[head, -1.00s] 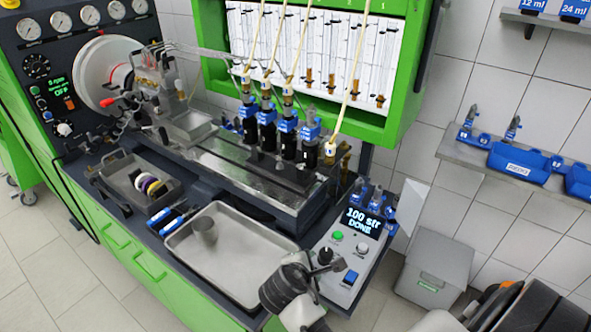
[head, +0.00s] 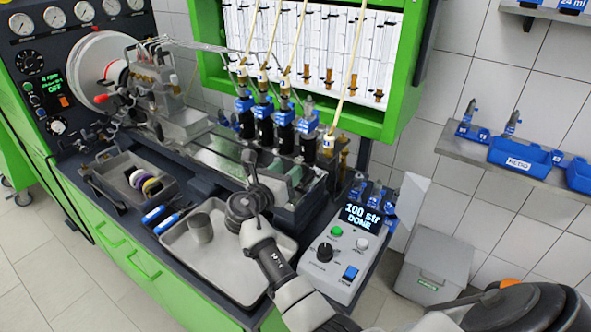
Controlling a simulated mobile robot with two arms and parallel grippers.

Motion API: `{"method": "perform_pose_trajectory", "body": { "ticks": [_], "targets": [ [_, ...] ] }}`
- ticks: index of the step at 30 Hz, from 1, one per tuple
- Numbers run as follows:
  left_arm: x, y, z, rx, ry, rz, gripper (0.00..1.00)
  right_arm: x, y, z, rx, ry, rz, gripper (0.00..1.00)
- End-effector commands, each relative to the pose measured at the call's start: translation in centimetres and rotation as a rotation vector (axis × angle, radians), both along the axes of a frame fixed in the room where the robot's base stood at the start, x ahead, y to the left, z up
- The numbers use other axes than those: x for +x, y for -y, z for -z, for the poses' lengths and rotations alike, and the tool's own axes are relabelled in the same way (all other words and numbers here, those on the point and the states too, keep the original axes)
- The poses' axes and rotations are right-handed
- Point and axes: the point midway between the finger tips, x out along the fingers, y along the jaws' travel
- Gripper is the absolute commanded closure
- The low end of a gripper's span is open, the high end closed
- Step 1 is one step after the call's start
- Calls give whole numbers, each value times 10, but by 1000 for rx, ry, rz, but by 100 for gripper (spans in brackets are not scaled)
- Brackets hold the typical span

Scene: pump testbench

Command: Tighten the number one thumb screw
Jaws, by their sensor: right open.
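Several injectors with blue clamps (head: 285,117) and dark bodies stand in a row on the bench bed, below the glass tubes. Small fittings sit on top of them. The number one thumb screw is too small to tell apart. My right gripper (head: 268,170) reaches in from the lower right over the tray's back edge, in front of the injector row. Its fingers are apart with nothing seen between them, and it appears clear of the injectors. It covers part of the metal bed. My left gripper is not in view.
A metal tray (head: 205,270) with a grey cup (head: 200,228) lies in front. The control box (head: 335,262) reading "100 str DONE" stands to the right. A dark bin (head: 118,194) holds coloured rings. The green cabinet frame (head: 402,90) rises behind the injectors.

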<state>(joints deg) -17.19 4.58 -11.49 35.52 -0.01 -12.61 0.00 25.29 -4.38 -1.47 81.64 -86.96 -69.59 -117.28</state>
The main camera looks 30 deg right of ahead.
Motion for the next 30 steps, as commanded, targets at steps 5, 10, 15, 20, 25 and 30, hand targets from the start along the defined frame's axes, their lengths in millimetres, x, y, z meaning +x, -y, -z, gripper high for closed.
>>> {"method": "perform_pose_trajectory", "body": {
  "ticks": [5,10,15,20,25,30],
  "targets": [
    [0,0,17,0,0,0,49,12,26,3,-1,3,1,52],
    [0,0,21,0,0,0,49,16,37,1,1,2,0,52],
    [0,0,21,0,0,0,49,17,39,0,1,2,-1,52],
    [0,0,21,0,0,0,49,17,39,0,1,2,-1,57],
    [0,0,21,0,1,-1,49,17,39,0,1,2,-1,83],
    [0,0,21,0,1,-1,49,17,39,0,2,1,-1,100]
  ]
}}
